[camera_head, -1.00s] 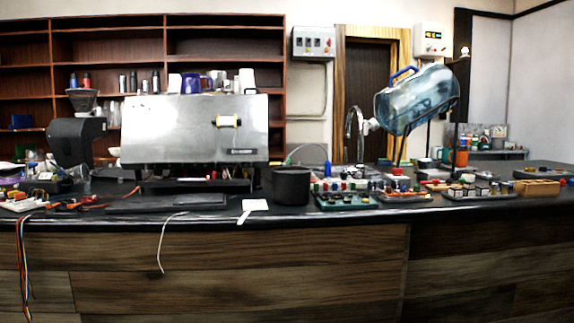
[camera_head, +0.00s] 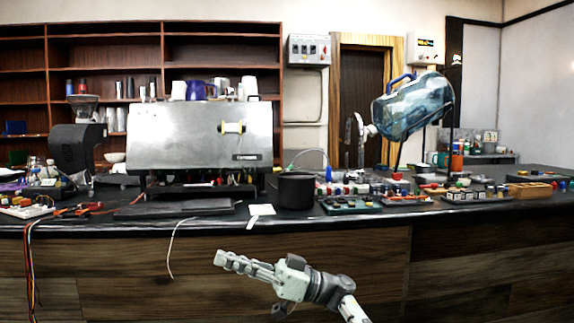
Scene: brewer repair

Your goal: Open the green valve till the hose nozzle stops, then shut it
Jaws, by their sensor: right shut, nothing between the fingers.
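My right gripper (camera_head: 222,258) is in front of the counter's wooden front, below the countertop. Its fingers point left, and it is shut and empty. My left gripper is not in view. A thin, pale green hose (camera_head: 308,152) arcs above the countertop behind the black pot. A small blue piece (camera_head: 328,173), which may be the hose nozzle, stands at its right end. I cannot make out which part is the green valve; the small coloured parts on the counter are too small to tell apart. My right gripper is well apart from all of these.
A steel brewer (camera_head: 190,135) stands on the dark counter (camera_head: 480,219). A black pot (camera_head: 296,190) stands right of it. A tilted blue water bottle (camera_head: 412,106) and several trays of small parts (camera_head: 347,206) are further right. A white cord (camera_head: 169,250) hangs over the front edge.

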